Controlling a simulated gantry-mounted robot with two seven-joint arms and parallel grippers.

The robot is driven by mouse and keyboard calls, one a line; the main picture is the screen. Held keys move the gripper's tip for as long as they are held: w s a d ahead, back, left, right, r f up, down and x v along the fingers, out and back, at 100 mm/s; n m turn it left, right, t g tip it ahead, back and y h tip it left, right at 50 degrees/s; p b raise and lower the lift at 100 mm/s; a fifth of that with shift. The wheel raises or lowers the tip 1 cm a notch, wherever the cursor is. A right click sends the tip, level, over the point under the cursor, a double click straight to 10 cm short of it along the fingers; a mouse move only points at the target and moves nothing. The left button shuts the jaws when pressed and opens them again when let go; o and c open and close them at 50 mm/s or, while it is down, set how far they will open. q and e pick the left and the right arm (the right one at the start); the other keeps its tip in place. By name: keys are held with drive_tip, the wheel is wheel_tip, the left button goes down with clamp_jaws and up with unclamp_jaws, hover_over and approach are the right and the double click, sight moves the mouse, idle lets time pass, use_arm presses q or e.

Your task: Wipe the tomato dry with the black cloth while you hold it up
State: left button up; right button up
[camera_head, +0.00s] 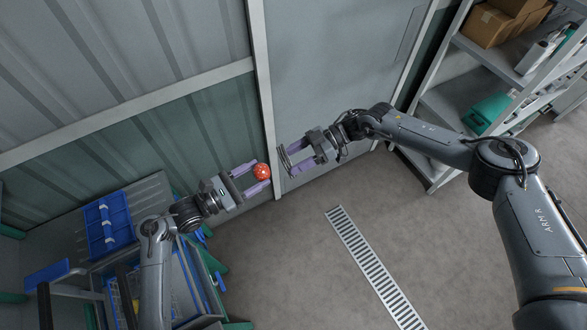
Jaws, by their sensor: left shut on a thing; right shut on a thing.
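The red tomato (263,171) is held up in the air, clear of the floor, in front of the grey wall panels. My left gripper (257,176) is shut on it, with one lilac finger on either side. The black cloth (284,159) shows as a thin dark strip at the fingertips of my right gripper (289,160), which is shut on it. The cloth faces the tomato from the right, with a narrow gap between them in this view. Most of the cloth is seen edge-on, so its full shape is hidden.
A blue tray (108,224) lies on a grey surface at the lower left, beside blue crates (185,290). A shelf rack (470,92) with cardboard boxes (488,25) and a green container (487,112) stands at the upper right. The floor around the drain grate (372,262) is clear.

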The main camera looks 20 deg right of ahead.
sight(282, 158)
drive_tip(key=shift+s+a+r+n+g+y, duration=0.15)
drive_tip(key=shift+a+r+n+g+y, duration=0.35)
drive_tip(key=shift+a, duration=0.35)
drive_tip(key=shift+s+a+r+n+g+y, duration=0.25)
drive_tip(key=shift+a+r+g, duration=0.3)
drive_tip(key=shift+a, duration=0.3)
drive_tip(key=shift+a, duration=0.5)
idle(0.7)
drive_tip(key=shift+f, duration=0.2)
drive_tip(key=shift+w+a+f, duration=0.1)
drive_tip(key=shift+f, duration=0.55)
drive_tip(key=shift+r, duration=0.15)
drive_tip(key=shift+s+r, duration=0.2)
drive_tip(key=shift+r, duration=0.5)
drive_tip(key=shift+s+r, duration=0.15)
drive_tip(key=shift+r, duration=0.55)
drive_tip(key=shift+f, duration=0.1)
